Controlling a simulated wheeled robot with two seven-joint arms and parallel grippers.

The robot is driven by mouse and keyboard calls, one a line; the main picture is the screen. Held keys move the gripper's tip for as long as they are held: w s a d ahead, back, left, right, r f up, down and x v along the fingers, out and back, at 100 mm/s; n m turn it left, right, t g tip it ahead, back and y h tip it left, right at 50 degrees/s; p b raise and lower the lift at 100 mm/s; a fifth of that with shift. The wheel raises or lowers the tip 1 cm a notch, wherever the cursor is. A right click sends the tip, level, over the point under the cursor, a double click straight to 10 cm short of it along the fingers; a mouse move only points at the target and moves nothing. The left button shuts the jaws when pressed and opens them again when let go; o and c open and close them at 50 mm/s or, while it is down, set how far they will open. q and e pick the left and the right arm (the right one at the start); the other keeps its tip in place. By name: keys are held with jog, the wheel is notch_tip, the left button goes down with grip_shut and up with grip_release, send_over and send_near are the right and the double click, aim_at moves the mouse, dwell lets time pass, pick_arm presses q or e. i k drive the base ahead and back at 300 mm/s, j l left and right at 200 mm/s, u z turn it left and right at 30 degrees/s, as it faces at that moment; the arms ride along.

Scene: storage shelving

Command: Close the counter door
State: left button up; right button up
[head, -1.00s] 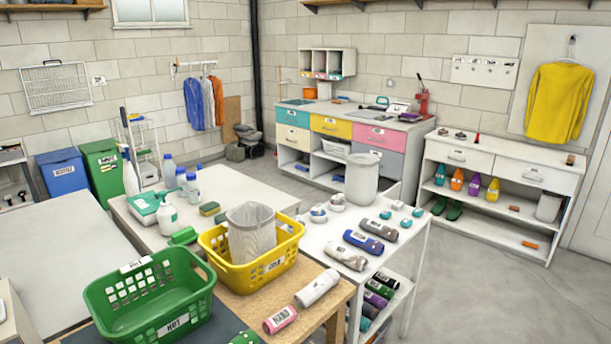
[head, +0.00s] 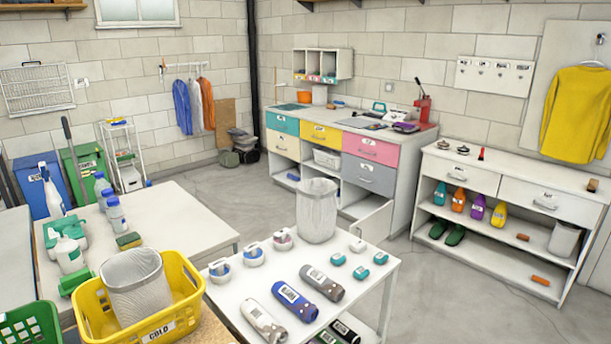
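The counter (head: 408,165) stands against the back wall, with teal, yellow, pink, cream and grey drawer fronts above open lower shelves. Its white door (head: 373,230) shows at the lower right of the counter and stands open, swung out into the room. Part of the door's lower edge is hidden behind the white table in front. A white bin on that table hides part of the lower shelves. Neither of my grippers is in view.
The white table (head: 228,293) with rolled bundles and the bin (head: 317,212) stands between me and the counter. A yellow basket (head: 183,318) is at lower left. A white shelf unit (head: 487,166) stands right of the counter. Grey floor (head: 440,295) is clear at right.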

aim_at(373, 228)
jog(key=i+l, duration=0.15)
jog(key=l, duration=0.2)
jog(key=i+l, duration=0.15)
jog(key=l, duration=0.2)
jog(key=i+l, duration=0.15)
jog(key=l, duration=0.2)
jog(key=i+l+u, duration=0.1)
jog(key=l, duration=0.25)
jog(key=i+l, duration=0.2)
jog(key=l, duration=0.2)
jog(key=i+l, duration=0.2)
jog(key=l, duration=0.15)
jog(key=i+l, duration=0.2)
jog(key=l, duration=0.15)
jog(key=i+l, duration=0.15)
jog(key=l, duration=0.15)
jog(key=i+l+u, duration=0.1)
jog(key=l, duration=0.25)
jog(key=i+l, duration=0.45)
jog(key=l, duration=0.25)
jog(key=i+l, duration=0.2)
jog(key=l, duration=0.15)
jog(key=u, duration=0.05)
